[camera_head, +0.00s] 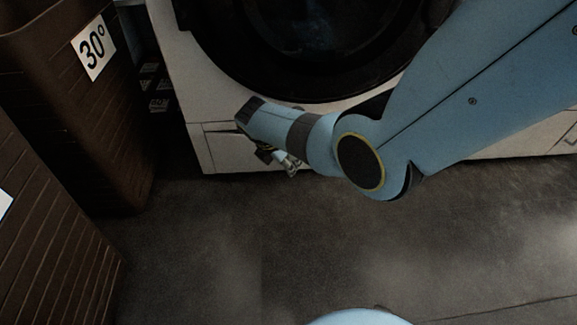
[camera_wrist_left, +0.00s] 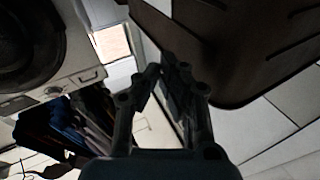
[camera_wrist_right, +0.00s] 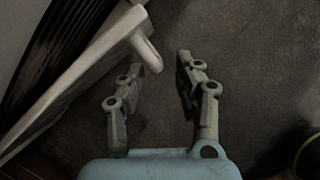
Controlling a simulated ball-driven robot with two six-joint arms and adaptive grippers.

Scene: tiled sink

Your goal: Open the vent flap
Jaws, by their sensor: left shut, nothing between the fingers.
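The vent flap (camera_head: 222,153) is a pale panel low on the front of the white washing machine, partly hidden by my right arm. In the right wrist view, the flap (camera_wrist_right: 75,95) runs diagonally on the left, with a dark slatted opening beside it. It looks ajar; how far I cannot tell. Its pale handle (camera_wrist_right: 147,52) sticks out near the fingertips. My right gripper (camera_wrist_right: 160,68) is open and empty, with the handle close to its left finger. In the head view, this gripper (camera_head: 279,161) is just right of the flap. My left gripper (camera_wrist_left: 165,72) is shut and empty, away from the flap.
The washing machine's round dark door (camera_head: 310,35) is above the flap. A brown basket (camera_head: 75,95) labelled 30° stands to the left, with another brown basket (camera_head: 45,240) nearer. The grey floor (camera_head: 220,250) in front is clear. Dark clothes (camera_wrist_left: 90,115) show in the left wrist view.

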